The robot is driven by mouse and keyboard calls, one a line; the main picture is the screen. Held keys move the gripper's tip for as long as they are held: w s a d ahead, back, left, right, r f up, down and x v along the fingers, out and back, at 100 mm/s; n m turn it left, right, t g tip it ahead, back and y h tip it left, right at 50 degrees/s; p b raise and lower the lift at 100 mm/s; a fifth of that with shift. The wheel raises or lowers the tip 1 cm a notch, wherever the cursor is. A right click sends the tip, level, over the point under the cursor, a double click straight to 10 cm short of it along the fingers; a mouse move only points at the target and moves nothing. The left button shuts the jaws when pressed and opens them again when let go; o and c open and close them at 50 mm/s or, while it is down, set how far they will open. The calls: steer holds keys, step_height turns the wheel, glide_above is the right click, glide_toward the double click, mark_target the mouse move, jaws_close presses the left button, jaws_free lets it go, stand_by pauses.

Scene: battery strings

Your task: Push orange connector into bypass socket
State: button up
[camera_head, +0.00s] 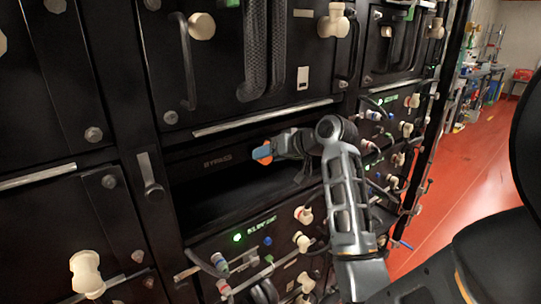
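A small connector (263,152), orange with a blue part, sits at the tip of my gripper (276,147). The gripper seems shut on it, in front of a dark recessed bay (235,190) in the rack. Pale lettering (217,160) shows on a dark panel at the back of the bay, left of the connector; it is too small to read surely. The connector is apart from that lettering in the picture, but its depth is hard to tell. No socket opening can be made out; it may be in shadow or hidden by the gripper.
Black rack modules with cream knobs (201,26) surround the bay. A metal strip (262,117) runs above it. Below is a panel with a lit green indicator (237,238) and cable plugs (219,262). Open red floor (465,190) lies to the right.

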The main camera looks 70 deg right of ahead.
steer(key=shift+o, duration=0.8)
steer(key=b+v, duration=0.1)
steer(key=v, duration=0.6)
steer(key=shift+s+r, duration=0.15)
steer(key=shift+s, duration=0.2)
steer(key=shift+a, duration=0.15)
